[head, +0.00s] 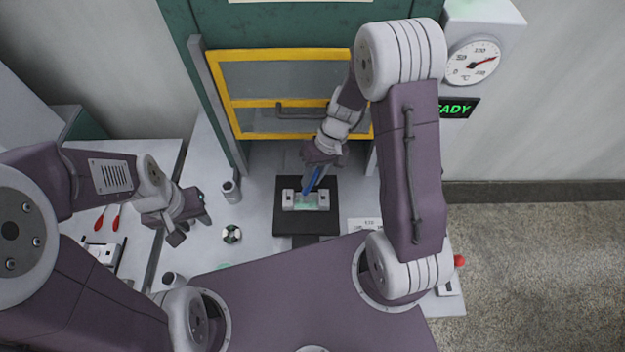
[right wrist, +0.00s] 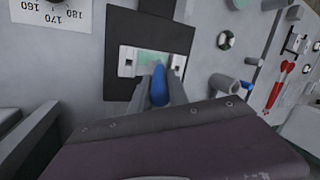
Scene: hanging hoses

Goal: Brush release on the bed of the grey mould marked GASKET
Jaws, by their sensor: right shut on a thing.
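The small grey mould (head: 288,199) sits on a black plate (head: 285,224) on the table, below the yellow-framed guard. Its bed (head: 310,204) looks pale green. No GASKET marking is readable on it. My right gripper (head: 318,168) is shut on a blue brush (head: 312,182), which slants down over the mould. In the right wrist view the blue brush (right wrist: 159,88) stands between the fingers, its far end at the green bed (right wrist: 152,59). Its tip is hidden, so I cannot tell whether it touches. My left gripper (head: 190,222) is open and empty above the table at left.
A yellow-framed guard (head: 232,103) stands behind the mould. Left of the mould are a small cylinder (head: 230,190) and a black-and-white round piece (head: 232,234). Red-handled tools (head: 116,218) lie at far left. A dial gauge (head: 473,62) hangs at upper right.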

